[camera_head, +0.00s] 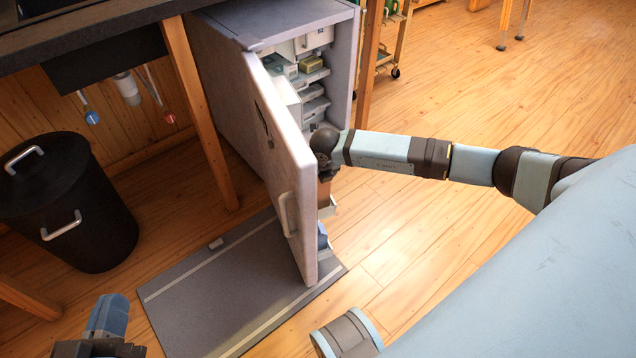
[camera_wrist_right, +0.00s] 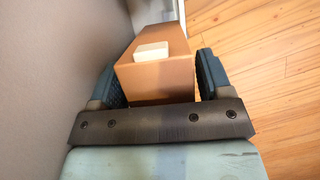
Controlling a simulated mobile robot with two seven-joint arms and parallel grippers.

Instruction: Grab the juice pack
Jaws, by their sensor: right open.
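The juice pack is an orange-brown carton (camera_wrist_right: 155,78) with a white cap, seen in the right wrist view. My right gripper (camera_wrist_right: 160,62) is open with a finger on each side of the carton. A gap shows at the right finger; contact at the left finger is unclear. In the head view my right arm reaches behind the open fridge door (camera_head: 285,165), and a brown part of the carton (camera_head: 324,192) shows beside the door's edge. The right fingers are mostly hidden there. My left gripper (camera_head: 107,316) is at the lower left, away from the fridge; its opening is unclear.
The grey fridge (camera_head: 345,75) stands open with boxes on its shelves. The door's inner side lies close left of my right gripper. A black bin (camera_head: 65,205) stands at the left. A grey mat (camera_head: 215,300) lies under the door.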

